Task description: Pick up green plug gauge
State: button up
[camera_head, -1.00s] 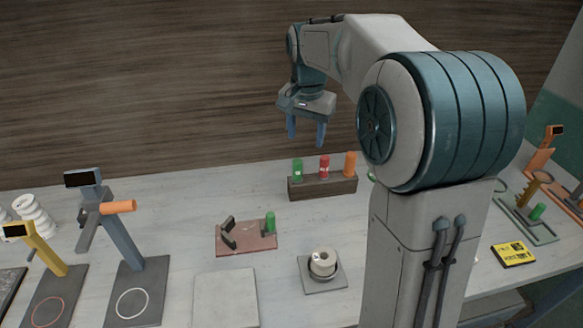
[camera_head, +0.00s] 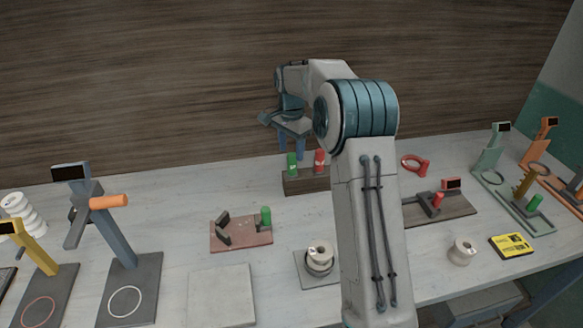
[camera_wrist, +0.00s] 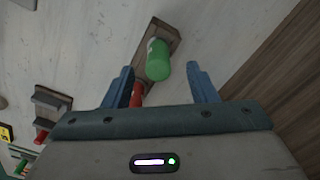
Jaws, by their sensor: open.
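The green plug gauge (camera_head: 292,165) stands upright at the left end of a dark wooden rack (camera_head: 307,184). Beside it in the rack is a red gauge (camera_head: 319,161). My gripper (camera_head: 291,152) is just above and behind the green gauge, its fingers pointing down. In the wrist view the green gauge (camera_wrist: 158,62) shows between the open fingers of my gripper (camera_wrist: 160,72), with space on both sides. The red gauge (camera_wrist: 138,93) is partly hidden by the left finger there. The rack's right end is hidden behind my arm in the head view.
A pink plate with a green-topped fixture (camera_head: 240,234) lies in front of the rack. A grey stand with an orange handle (camera_head: 108,202) is at left. A roll on a grey base (camera_head: 319,258) and a blank pale slab (camera_head: 221,295) are nearer. A wooden wall rises behind.

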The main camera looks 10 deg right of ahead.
aim_at(292, 164)
jog(key=shift+d+f+p, duration=0.1)
jog(key=shift+f+p, duration=0.55)
jog(key=shift+f, duration=2.65)
jog(key=c, duration=1.1)
